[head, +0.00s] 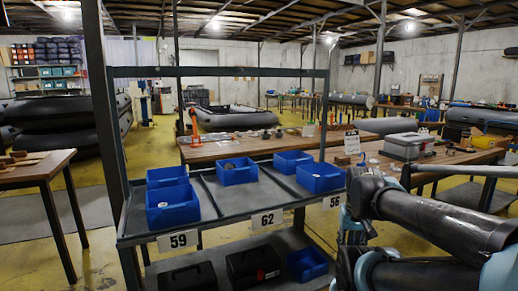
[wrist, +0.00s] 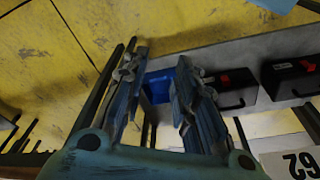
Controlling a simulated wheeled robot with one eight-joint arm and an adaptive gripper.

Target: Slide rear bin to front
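In the head view, a blue bin (head: 237,171) sits alone at the rear of the middle lane, above label 62 (head: 268,220), with bare shelf in front of it. The left lane, above label 59 (head: 178,240), holds a rear blue bin (head: 167,177) and a front blue bin (head: 172,206). The right lane holds a rear bin (head: 292,161) and a front bin (head: 320,177). My gripper (wrist: 158,58) has its fingers apart and empty in the wrist view. In the head view it is dark and unclear at the right of the rack.
The lower shelf holds black cases (head: 253,265) and a blue bin (head: 308,264); this bin shows beyond my fingers in the wrist view (wrist: 158,88). A rack post (head: 106,110) stands left. Workbenches (head: 230,148) stand behind the rack. My arm fills the lower right.

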